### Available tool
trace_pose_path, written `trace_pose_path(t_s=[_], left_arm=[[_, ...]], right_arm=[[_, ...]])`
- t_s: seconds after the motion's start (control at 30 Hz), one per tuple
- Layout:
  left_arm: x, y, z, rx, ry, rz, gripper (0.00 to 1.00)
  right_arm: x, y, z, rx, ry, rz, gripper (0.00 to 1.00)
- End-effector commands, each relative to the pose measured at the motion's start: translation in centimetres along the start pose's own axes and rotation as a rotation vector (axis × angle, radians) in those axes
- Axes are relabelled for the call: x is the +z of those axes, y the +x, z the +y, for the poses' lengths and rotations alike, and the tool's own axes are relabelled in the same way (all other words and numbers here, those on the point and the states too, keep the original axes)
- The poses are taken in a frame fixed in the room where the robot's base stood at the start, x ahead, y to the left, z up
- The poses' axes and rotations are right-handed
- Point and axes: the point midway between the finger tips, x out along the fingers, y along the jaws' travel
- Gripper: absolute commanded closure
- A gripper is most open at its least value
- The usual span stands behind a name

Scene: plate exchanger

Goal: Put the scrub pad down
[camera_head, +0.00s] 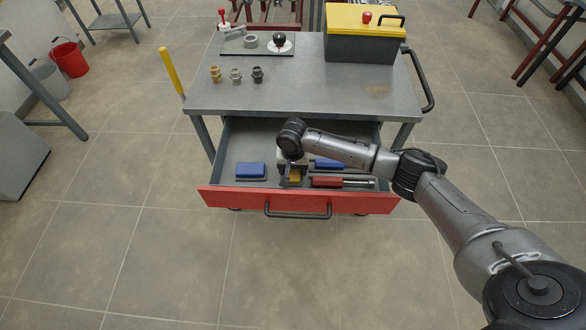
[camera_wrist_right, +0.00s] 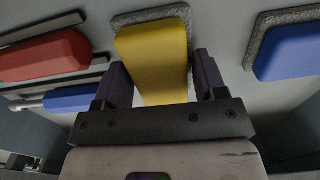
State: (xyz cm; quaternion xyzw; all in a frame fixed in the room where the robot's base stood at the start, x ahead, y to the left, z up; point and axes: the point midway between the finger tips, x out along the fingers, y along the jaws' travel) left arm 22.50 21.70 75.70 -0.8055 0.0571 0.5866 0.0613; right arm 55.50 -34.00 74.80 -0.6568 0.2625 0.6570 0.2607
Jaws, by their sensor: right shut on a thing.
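The yellow scrub pad (camera_wrist_right: 152,57), a yellow block with a grey scouring layer, is between the two fingers of my right gripper (camera_wrist_right: 163,76) in the right wrist view. I cannot tell whether the pad touches the drawer floor. A blue scrub pad (camera_head: 251,170) lies left of it in the drawer; it also shows in the right wrist view (camera_wrist_right: 290,47). My left gripper is out of view.
A red-handled tool (camera_head: 326,182) and a blue-handled tool (camera_head: 328,163) lie right of the gripper in the drawer. The cart top (camera_head: 310,96) above holds several small fittings and a yellow-lidded toolbox (camera_head: 362,45). The drawer's left end has bare floor.

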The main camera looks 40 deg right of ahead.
Motion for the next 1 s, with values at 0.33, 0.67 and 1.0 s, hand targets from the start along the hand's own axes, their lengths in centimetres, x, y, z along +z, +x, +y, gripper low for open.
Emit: trace_pose_path(t_s=[0.33, 0.67, 1.0], left_arm=[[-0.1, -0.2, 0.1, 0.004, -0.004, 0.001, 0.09], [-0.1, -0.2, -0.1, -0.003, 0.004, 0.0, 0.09], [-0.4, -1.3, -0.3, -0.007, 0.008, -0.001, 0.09]], right_arm=[[0.0, 0.3, 0.0, 0.0, 0.0, 0.001, 0.24], [0.0, 0.3, 0.0, 0.0, 0.0, 0.0, 0.09], [-0.1, -3.4, 0.0, -0.002, -0.001, 0.001, 0.09]])
